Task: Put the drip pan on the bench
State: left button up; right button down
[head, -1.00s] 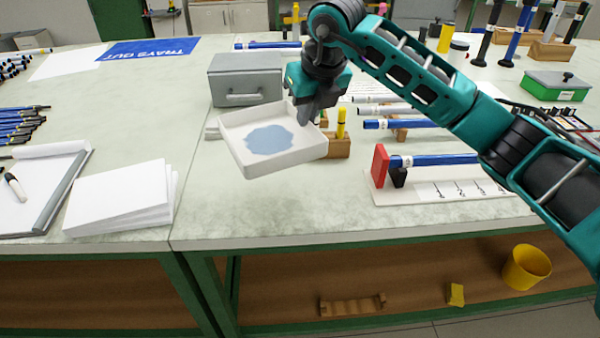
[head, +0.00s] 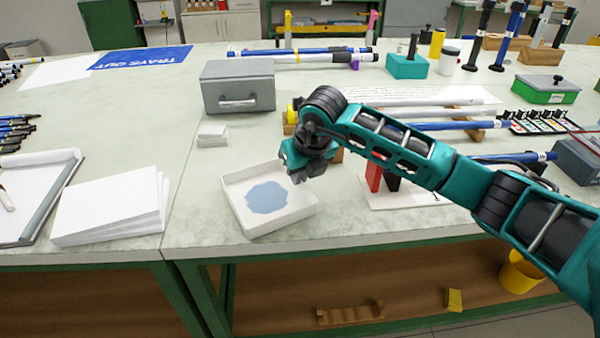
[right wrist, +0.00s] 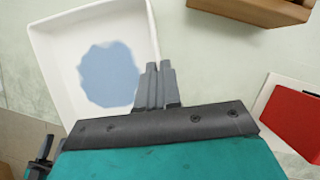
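The drip pan (head: 296,213) is a shallow white square pan with a blue patch (head: 266,197) on its floor. In the head view it lies level at the front of the bench (head: 205,215), on it or just above it; I cannot tell which. My right gripper (head: 301,177) is at the pan's right wall. In the right wrist view its two fingers (right wrist: 157,72) are close together on the rim of the pan (right wrist: 60,60). The fingertips are partly hidden in the head view.
A grey box (head: 238,88) and a small white block (head: 212,136) stand behind the pan. A paper stack (head: 112,207) lies to the left. A red block (head: 374,176) on a white board and a wooden rack with rods are to the right. The bench's front edge is close.

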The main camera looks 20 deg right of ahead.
jog(key=c, duration=1.8)
grip_release()
jog(key=o, duration=0.5)
jog(key=shift+c, duration=0.2)
jog(key=shift+r, duration=0.3)
pick_arm(q)
jog(key=shift+s+a+p, duration=0.3)
jog(key=shift+a+p, duration=0.1)
jog(key=shift+p, duration=0.25)
pick_arm(e)
jog(key=v, duration=1.1)
jog(key=shift+s+r, duration=0.2)
pick_arm(q)
jog(key=shift+r, duration=0.15)
